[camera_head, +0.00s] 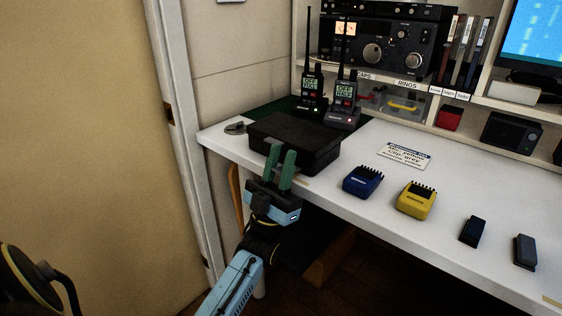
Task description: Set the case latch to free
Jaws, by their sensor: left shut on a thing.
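The black case (296,138) lies closed on the white desk (381,188) near its left end. My left gripper (281,158) has green fingers and reaches up from below to the front edge of the case. Its fingers are shut on the case latch at that front side. The latch is hidden by the fingers, so its position cannot be read. My right gripper is not in view.
Two radios (312,92) (344,96) stand behind the case. A blue pack (362,181), a yellow pack (415,201) and two small dark pieces (472,231) (525,251) lie to the right. A printed card (404,155) lies behind them. A wall edge is at left.

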